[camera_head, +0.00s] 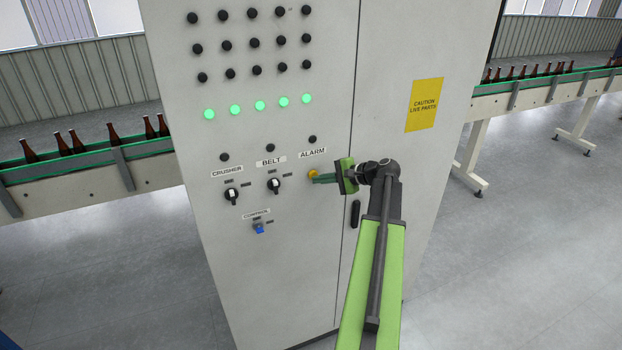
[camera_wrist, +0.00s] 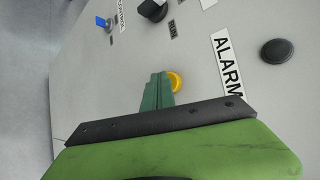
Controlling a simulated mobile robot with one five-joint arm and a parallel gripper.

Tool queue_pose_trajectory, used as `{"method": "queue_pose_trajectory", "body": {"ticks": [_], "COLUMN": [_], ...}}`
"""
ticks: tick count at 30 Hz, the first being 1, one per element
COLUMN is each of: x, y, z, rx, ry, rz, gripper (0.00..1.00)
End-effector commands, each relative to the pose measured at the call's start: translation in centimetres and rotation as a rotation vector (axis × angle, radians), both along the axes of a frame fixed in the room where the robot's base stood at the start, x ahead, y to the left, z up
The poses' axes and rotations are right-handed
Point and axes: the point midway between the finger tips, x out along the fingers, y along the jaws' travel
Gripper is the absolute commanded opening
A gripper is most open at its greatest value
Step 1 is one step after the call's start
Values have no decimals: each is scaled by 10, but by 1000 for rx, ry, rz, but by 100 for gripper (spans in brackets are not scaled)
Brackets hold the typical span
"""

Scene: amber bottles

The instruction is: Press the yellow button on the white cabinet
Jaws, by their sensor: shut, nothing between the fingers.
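The white cabinet (camera_head: 240,235) stands in front of me. Its yellow button (camera_head: 312,174) sits below the ALARM label (camera_head: 312,153), and it also shows in the wrist view (camera_wrist: 177,82). My gripper (camera_head: 318,179) is shut and empty, its green fingers pointing left at the panel. In the head view the fingertips overlap the button's lower right edge. In the wrist view the fingertips (camera_wrist: 156,80) lie just left of the button and partly cover it. I cannot tell whether they touch it.
Black CRUSHER (camera_head: 231,195) and BELT (camera_head: 274,185) switches and a blue CONTROL knob (camera_head: 259,228) sit nearby on the panel. A black door handle (camera_head: 355,214) is below my wrist. Conveyors with amber bottles (camera_head: 77,142) run behind on both sides. The floor at right is clear.

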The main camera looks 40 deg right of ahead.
Motion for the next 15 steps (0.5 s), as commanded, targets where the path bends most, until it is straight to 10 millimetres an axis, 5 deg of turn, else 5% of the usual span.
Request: {"method": "queue_pose_trajectory", "body": {"ticks": [15], "x": [-13], "y": [6], "z": [0], "rx": [0], "ry": [0], "rz": [1], "gripper": [0]}}
